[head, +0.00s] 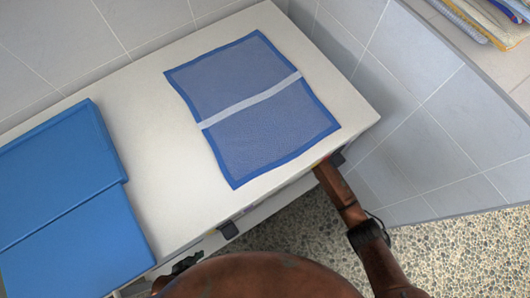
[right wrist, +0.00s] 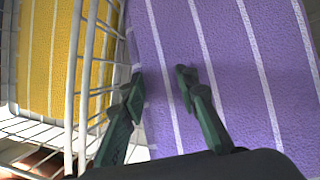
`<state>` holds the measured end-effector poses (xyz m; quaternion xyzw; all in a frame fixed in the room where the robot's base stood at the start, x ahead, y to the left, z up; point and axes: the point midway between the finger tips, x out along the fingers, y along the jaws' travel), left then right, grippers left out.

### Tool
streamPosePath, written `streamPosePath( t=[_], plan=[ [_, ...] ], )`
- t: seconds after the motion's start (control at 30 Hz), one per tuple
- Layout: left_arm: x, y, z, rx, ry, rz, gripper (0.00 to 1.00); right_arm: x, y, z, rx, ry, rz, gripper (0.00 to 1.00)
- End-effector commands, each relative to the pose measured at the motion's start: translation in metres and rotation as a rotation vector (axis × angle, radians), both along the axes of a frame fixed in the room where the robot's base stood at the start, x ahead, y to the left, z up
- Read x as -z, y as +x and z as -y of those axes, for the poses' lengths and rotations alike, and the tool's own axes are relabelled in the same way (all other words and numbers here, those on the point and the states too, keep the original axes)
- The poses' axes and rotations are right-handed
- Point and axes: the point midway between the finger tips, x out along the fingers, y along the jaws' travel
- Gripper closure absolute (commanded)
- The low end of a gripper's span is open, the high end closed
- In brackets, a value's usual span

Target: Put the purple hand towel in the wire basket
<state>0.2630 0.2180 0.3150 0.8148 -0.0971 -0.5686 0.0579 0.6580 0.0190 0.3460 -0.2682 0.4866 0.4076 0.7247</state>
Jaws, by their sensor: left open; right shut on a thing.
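The purple hand towel (right wrist: 235,60), with pale stripes, fills the middle and right of the right wrist view. My right gripper (right wrist: 160,85) is shut on the purple towel, near its left edge. The white wire basket (right wrist: 76,80) stands just left of the fingers. A yellow striped towel (right wrist: 50,50) shows through its wires. In the head view, my right arm reaches below the counter's front edge, where its gripper is mostly hidden. My left gripper (head: 186,263) is open and empty near the counter's front edge, partly hidden by my own body.
A blue towel (head: 245,75) with a pale band lies flat on the white counter (head: 145,80). A larger blue two-part item (head: 60,165) lies at the left. Several folded towels (head: 485,20) show at the top right. Tiled walls border the counter; pebbled floor lies in front.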

Motion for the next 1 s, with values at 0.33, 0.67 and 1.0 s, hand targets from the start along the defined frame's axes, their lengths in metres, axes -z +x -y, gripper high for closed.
streamPosePath(
  t=[0.33,0.67,1.0],
  plan=[
    [0.004,0.006,0.004,-0.006,-0.013,0.029,0.56,0.001,0.004,-0.002,-0.001,0.004,0.011,0.71],
    [0.004,0.006,0.004,-0.006,-0.013,0.029,0.56,0.000,0.004,-0.002,-0.002,0.004,0.012,0.56],
    [-0.009,-0.002,-0.004,0.002,0.009,-0.011,0.56,-0.014,0.003,0.002,-0.003,0.003,0.018,0.56]
  ],
)
